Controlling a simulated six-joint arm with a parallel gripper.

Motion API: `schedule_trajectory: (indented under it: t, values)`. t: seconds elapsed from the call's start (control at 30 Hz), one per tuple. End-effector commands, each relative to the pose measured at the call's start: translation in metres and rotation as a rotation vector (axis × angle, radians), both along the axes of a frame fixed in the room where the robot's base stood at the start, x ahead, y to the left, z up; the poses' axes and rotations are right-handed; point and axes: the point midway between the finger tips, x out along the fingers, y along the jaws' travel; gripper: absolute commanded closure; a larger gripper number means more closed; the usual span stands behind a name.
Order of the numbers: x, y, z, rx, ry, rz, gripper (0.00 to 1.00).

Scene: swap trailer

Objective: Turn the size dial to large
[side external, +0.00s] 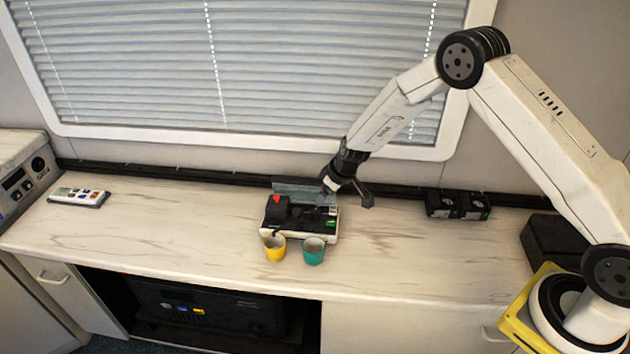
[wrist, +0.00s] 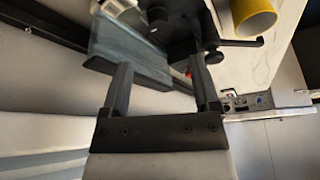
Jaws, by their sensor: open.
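A small machine (side external: 299,234) with a pale base, a black body, a red part and a green patch stands on the counter, its see-through lid (side external: 292,187) raised at the back. The lid also shows in the wrist view (wrist: 125,48), beside the machine's black body (wrist: 182,22). I cannot make out the size dial or its setting. My gripper (side external: 347,194) is open above the right side of the machine, tilted. In the wrist view, its fingers (wrist: 160,68) are apart with nothing held between them; the lid's edge shows beyond them.
A yellow cup (side external: 274,247) and a teal cup (side external: 313,250) stand in front of the machine. Black boxes (side external: 458,204) lie to the right, near the back rail. A remote (side external: 78,196) lies at the left. The counter (side external: 165,235) is clear between remote and machine.

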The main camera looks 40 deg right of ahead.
Motion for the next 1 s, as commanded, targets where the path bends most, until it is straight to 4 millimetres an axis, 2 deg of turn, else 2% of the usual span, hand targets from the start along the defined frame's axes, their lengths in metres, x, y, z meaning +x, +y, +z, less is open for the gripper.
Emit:
schedule_trajectory:
  t: [0.13,0.57,1.0]
  values:
    - [0.006,-0.001,-0.010,-0.002,-0.007,0.008,0.21]
    - [0.009,0.000,-0.016,-0.002,-0.008,0.011,0.21]
    - [0.022,0.005,-0.051,-0.003,-0.007,0.012,0.21]
